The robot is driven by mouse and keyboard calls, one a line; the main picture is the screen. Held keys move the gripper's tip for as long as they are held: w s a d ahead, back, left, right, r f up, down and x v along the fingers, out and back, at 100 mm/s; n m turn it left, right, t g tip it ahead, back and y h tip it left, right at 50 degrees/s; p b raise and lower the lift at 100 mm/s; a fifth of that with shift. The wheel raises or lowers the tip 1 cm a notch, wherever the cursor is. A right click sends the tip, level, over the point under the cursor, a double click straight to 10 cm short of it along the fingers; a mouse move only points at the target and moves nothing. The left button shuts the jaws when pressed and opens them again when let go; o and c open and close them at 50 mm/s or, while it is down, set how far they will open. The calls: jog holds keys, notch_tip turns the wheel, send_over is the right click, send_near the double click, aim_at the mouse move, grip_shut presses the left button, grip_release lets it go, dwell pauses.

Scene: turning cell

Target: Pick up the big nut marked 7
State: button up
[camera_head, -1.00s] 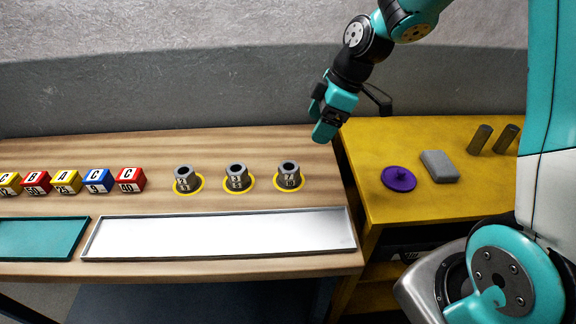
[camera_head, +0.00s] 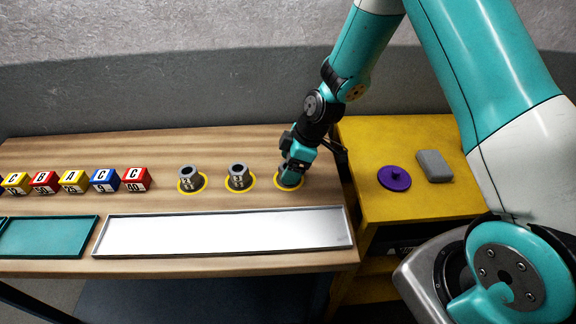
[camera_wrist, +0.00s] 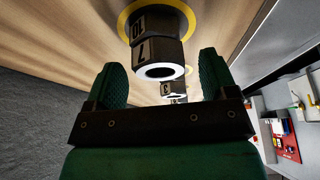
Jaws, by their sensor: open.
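The gripper is open and holds nothing.
Two similar grey nuts, a middle one (camera_head: 238,176) and a left one (camera_head: 190,178), stand in yellow rings to the left. A white tray (camera_head: 225,232) lies in front, with lettered blocks (camera_head: 105,180) farther left. The yellow table (camera_head: 375,205) carries a purple disc (camera_head: 394,178) and a grey block (camera_head: 434,166).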

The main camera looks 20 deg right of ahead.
jog(key=c, duration=1.1)
